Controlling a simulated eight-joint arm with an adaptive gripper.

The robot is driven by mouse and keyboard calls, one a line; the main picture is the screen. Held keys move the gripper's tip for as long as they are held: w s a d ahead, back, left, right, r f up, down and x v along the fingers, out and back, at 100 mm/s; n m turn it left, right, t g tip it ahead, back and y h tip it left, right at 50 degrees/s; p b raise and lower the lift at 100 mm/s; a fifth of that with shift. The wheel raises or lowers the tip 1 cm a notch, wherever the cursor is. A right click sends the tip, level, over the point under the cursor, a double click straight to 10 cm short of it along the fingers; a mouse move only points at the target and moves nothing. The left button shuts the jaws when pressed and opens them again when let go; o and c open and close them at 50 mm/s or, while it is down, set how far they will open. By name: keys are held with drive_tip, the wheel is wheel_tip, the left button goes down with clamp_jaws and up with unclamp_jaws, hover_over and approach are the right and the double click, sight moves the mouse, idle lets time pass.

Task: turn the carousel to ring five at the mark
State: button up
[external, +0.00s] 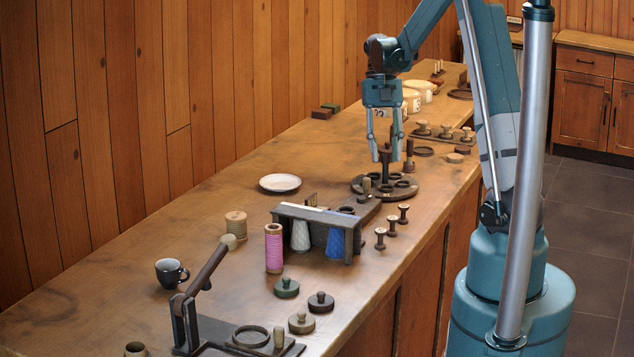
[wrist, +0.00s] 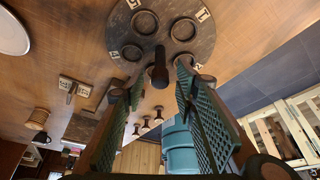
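The carousel (external: 418,190) is a dark round plate with several rings and an upright centre post (external: 386,172). In the wrist view the carousel (wrist: 160,20) shows pale number plates at its rim; a 5 is at the upper left, a 1 at the upper right, a 4 at the left. The post's knob (wrist: 160,68) lies between my fingers. My gripper (external: 384,158) is open above the carousel, its fingers on either side of the post's top with gaps.
A dark rack (external: 318,220) with white and blue spools stands nearer the camera, beside a pink spool (external: 274,248). Small wooden spools (external: 391,228) stand to its right. A plate (external: 280,183) lies left of the carousel, with bare bench around it. A tall peg (external: 409,155) stands just behind.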

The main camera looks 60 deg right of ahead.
drive_tip(key=shift+r, duration=0.2)
drive_tip(key=v, duration=1.1)
drive_tip(key=shift+d+r, duration=0.15)
drive_tip(key=shift+r, duration=0.2)
drive_tip(key=shift+p, duration=0.3)
drive_tip(key=s+a+f+m+t+h+p, duration=0.1)
drive_tip(key=m+p, duration=0.4)
drive_tip(key=m, duration=0.1)
drive_tip(key=a+f+m+h+p, duration=0.1)
drive_tip(key=a+m+p, duration=0.1)
drive_tip(key=m+p, duration=0.3)
drive_tip(key=s+a+f+m+t+h+p, duration=0.1)
drive_tip(key=m+p, duration=0.4)
drive_tip(key=m, duration=0.2)
drive_tip(key=shift+s+a+t+h, duration=0.2)
drive_tip(key=shift+s+t+h, duration=0.1)
drive_tip(key=shift+s+h, duration=0.1)
drive_tip(key=shift+f, duration=0.1)
drive_tip(key=shift+f, duration=0.25)
drive_tip(key=shift+f+p, duration=0.35)
drive_tip(key=shift+f, duration=3.3)
